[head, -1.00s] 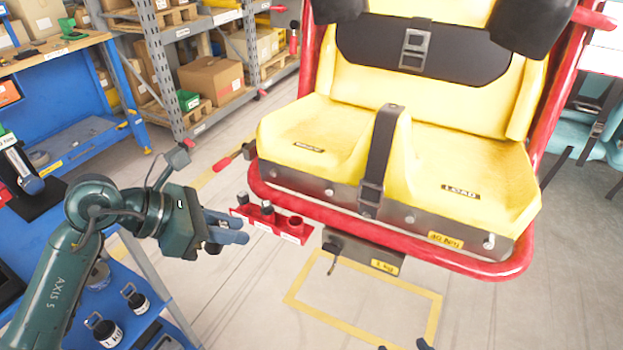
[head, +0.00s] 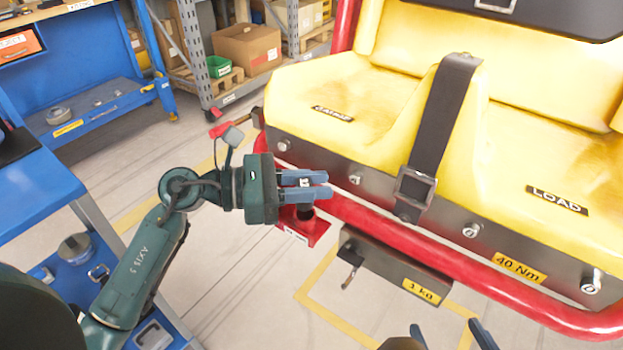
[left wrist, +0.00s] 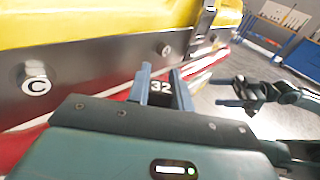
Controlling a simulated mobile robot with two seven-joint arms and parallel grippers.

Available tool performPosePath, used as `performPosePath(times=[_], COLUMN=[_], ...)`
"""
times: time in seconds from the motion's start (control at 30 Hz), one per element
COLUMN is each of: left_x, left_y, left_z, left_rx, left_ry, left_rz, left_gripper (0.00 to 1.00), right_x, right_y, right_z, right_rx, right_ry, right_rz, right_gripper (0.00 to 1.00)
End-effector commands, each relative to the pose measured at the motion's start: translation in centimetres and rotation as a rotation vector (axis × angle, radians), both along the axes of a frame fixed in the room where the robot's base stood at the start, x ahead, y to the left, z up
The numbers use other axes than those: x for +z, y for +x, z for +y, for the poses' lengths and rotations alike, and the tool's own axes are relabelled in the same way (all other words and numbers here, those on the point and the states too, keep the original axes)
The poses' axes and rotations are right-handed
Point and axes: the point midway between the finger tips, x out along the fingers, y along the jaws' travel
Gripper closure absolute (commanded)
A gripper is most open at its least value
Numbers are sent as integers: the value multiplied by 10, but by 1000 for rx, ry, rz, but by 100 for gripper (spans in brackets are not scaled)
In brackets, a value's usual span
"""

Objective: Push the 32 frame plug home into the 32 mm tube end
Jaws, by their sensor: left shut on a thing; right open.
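The 32 frame plug, a small dark piece with a white "32" on it (head: 305,183), is between the blue fingers of my left gripper (head: 326,185). It also shows in the left wrist view (left wrist: 160,88). My left gripper is shut on it, above a red block (head: 297,236) beside the red seat frame. A black round piece (head: 305,212) shows just below the fingers at the block; I cannot tell whether it belongs to the plug. The 32 mm tube end cannot be made out under the gripper. My right gripper (head: 450,338) is open at the bottom edge, partly cut off.
The yellow seat (head: 400,110) with its red tube frame (head: 480,285) fills the right. A dark plate marked "3 kg" (head: 395,272) hangs just right of the red block. A blue cart (head: 45,200) stands at left. Open floor lies between them.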

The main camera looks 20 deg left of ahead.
Motion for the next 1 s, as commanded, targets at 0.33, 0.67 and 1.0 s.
performPosePath(times=[0.33,0.67,1.0], left_x=[2,-1,-12], left_y=[1,0,0], left_z=[0,0,0], left_rx=[0,0,0], left_ry=[2,2,1], left_rz=[-2,-1,-2], left_gripper=[100,100,100], right_x=[-1,-4,-15], right_y=[0,0,0], right_z=[0,0,-1], right_rx=[-2,-2,-2], right_ry=[2,3,3], right_rz=[0,0,0], right_gripper=[23,23,23])
